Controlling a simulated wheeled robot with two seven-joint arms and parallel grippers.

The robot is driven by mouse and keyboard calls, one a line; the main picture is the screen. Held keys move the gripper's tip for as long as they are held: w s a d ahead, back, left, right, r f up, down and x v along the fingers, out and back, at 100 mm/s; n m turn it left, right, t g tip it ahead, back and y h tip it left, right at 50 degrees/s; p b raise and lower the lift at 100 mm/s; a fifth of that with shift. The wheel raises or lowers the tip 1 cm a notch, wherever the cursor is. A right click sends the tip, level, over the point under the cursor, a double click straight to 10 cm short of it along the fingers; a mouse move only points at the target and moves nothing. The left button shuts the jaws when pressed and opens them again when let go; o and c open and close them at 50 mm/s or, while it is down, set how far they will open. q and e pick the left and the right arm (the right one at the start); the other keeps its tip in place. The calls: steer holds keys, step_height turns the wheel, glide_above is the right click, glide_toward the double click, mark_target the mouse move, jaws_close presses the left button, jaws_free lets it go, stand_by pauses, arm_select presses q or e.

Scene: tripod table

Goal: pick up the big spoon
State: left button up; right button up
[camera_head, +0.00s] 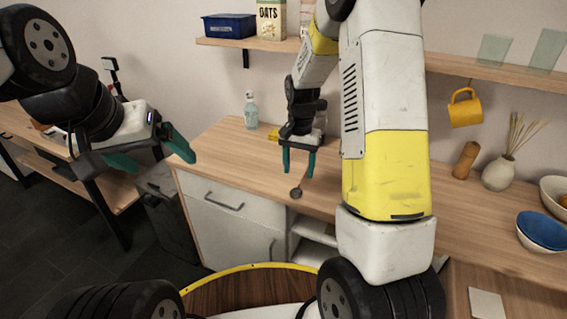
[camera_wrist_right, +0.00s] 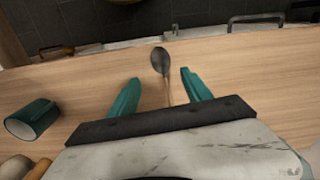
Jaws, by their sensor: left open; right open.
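The big spoon shows in the head view as a dark bowl (camera_head: 296,193) near the front edge of the wooden counter, below my right gripper (camera_head: 299,170). In the right wrist view the spoon (camera_wrist_right: 161,62) has its dark bowl toward the counter edge. Its handle runs back between the two teal fingers of my right gripper (camera_wrist_right: 161,95), and its far end is hidden by the gripper body. My right gripper is open with its fingers on either side of the handle, apart from it. My left gripper (camera_head: 150,155) is open and empty at the left, away from the counter.
A dark teal cup (camera_wrist_right: 32,119) lies on the counter left of the right gripper. A soap bottle (camera_head: 251,110) stands at the back. A vase (camera_head: 498,172) and a blue bowl (camera_head: 542,231) are at the right. Drawers with handles (camera_head: 224,201) lie under the counter edge.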

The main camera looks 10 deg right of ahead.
mark_target(297, 190)
steer(key=f, duration=0.7)
steer(key=shift+w+f, duration=0.4)
steer(key=shift+c, duration=0.5)
jaws_close()
steer(key=shift+r, duration=0.1)
